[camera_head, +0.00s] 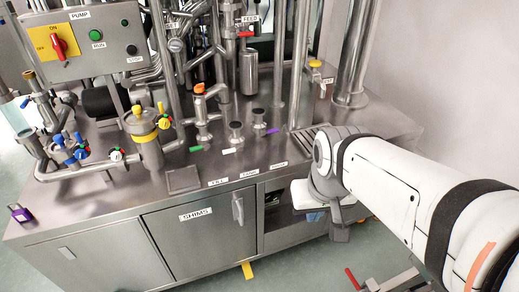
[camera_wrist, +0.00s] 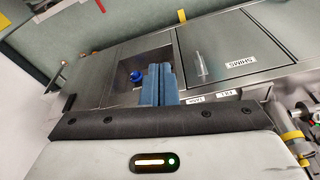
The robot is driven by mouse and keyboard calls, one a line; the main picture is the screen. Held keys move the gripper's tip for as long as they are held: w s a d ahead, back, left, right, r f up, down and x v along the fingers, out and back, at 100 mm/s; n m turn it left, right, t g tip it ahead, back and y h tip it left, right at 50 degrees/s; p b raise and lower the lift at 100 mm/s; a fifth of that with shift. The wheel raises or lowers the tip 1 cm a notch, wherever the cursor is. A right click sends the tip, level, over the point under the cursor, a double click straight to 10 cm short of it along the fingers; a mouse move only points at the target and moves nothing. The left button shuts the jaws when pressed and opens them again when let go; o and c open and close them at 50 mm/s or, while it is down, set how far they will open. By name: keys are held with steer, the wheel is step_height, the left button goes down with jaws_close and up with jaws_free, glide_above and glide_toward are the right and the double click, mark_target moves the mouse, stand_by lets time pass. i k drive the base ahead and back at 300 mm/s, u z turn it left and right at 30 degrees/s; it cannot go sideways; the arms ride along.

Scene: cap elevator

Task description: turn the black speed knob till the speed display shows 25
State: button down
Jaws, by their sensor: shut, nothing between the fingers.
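No black speed knob or speed display can be made out in either view. A grey control box (camera_head: 85,42) labelled PUMP is at the upper left of the head view. It has a red ON/OFF switch (camera_head: 58,46) on a yellow plate, a green RUN button (camera_head: 96,35) and a black STOP button (camera_head: 131,49). My gripper (camera_wrist: 159,68) is shut and empty in the wrist view, its blue fingers together. It is in front of the open bay in the cabinet front, far to the right of the control box and apart from it.
A steel counter (camera_head: 100,195) carries pipes, coloured valves and a steel canister (camera_head: 149,138). Below it are a closed SHIMS door (camera_head: 205,240) and an open bay holding a blue item (camera_wrist: 136,76). A purple padlock-like object (camera_head: 19,213) is at the left edge. Red and yellow objects lie on the floor.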

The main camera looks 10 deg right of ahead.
mark_target(275, 196)
steer(key=z, duration=1.45)
steer(key=k, duration=1.2)
steer(key=u, duration=1.2)
steer(key=i, duration=1)
steer(key=u, duration=0.05)
